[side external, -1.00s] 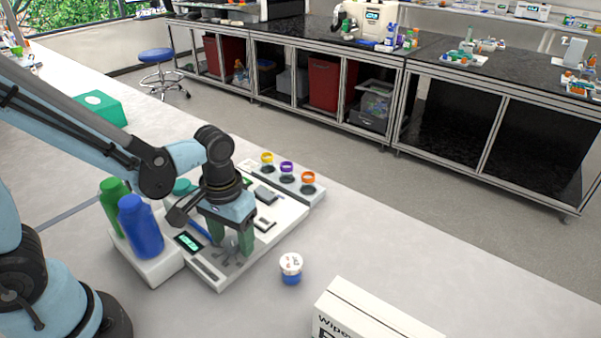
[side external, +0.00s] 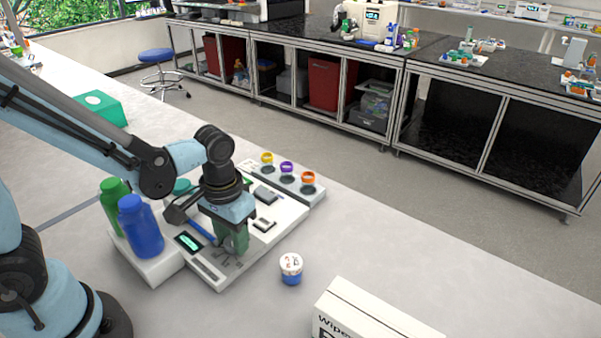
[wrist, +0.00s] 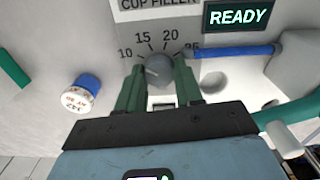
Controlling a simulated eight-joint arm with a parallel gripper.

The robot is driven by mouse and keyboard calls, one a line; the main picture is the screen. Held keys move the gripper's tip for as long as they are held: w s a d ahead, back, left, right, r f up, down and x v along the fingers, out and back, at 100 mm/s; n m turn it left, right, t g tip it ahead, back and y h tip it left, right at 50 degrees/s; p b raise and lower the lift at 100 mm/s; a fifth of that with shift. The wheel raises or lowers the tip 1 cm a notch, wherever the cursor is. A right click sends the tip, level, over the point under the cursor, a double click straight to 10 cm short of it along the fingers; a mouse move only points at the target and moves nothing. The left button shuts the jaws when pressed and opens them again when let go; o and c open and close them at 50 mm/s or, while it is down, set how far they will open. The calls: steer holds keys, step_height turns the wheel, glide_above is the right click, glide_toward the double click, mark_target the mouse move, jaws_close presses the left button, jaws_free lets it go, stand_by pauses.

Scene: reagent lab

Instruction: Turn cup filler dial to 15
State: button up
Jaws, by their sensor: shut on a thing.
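The cup filler panel (wrist: 160,14) lies flat on the bench, with a lit READY display (wrist: 238,16). Its grey round dial (wrist: 158,72) sits below printed numbers 10, 15, 20 and a partly hidden 25. My gripper (side external: 232,246) points down over the machine's near end. In the wrist view its two green fingers are shut on the dial, one on each side. A pale mark shows on the dial, but I cannot tell exactly which number it points to. In the side view the fingers hide the dial.
A blue bottle (side external: 140,228) and a green bottle (side external: 112,198) stand left of my gripper. A white-lidded blue cup (side external: 291,268) stands to the right, also in the wrist view (wrist: 82,94). A wipes box (side external: 370,315) is at front right. A blue bar (wrist: 230,51) lies near the dial.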

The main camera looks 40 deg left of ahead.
steer(key=m, duration=0.6)
steer(key=shift+m, duration=0.4)
stand_by(0.4)
steer(key=o, duration=1)
steer(key=shift+o, duration=0.2)
step_height(320, 180, up, 12)
stand_by(0.4)
